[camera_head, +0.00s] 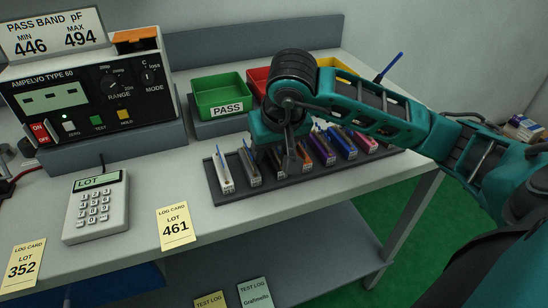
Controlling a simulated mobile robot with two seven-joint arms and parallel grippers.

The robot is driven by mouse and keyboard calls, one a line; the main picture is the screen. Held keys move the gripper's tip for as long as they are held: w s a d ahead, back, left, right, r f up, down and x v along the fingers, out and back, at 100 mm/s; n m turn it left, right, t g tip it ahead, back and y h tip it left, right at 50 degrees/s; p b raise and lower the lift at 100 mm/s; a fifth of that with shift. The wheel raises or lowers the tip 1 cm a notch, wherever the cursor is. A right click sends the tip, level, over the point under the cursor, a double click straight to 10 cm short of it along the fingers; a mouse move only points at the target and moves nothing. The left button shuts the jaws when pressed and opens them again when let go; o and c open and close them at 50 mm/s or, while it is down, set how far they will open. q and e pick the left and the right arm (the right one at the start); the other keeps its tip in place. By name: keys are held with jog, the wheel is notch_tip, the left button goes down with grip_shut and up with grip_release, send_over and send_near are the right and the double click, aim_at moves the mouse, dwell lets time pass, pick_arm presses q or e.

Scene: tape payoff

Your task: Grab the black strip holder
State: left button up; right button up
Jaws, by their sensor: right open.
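A dark rack (290,184) on the bench holds a row of strip holders. The leftmost holder is white (224,174). Beside it stands a dark grey holder (249,168); I cannot tell whether this is the black strip holder. My right gripper (288,158) is open, pointing down over the middle of the row, just right of the dark grey holder. It and my wrist hide the holders there. Right of it are a purple holder (322,148), a blue holder (344,144) and a red holder (365,142). My left gripper is out of view.
A green PASS bin (222,86), a red bin (258,76) and a yellow bin (338,66) stand behind the rack. The capacitance meter (85,95) and a keypad (96,208) are at left. LOT cards 461 (174,226) and 352 (22,268) lie at the front edge.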

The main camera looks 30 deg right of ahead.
grip_shut()
dwell(0.5)
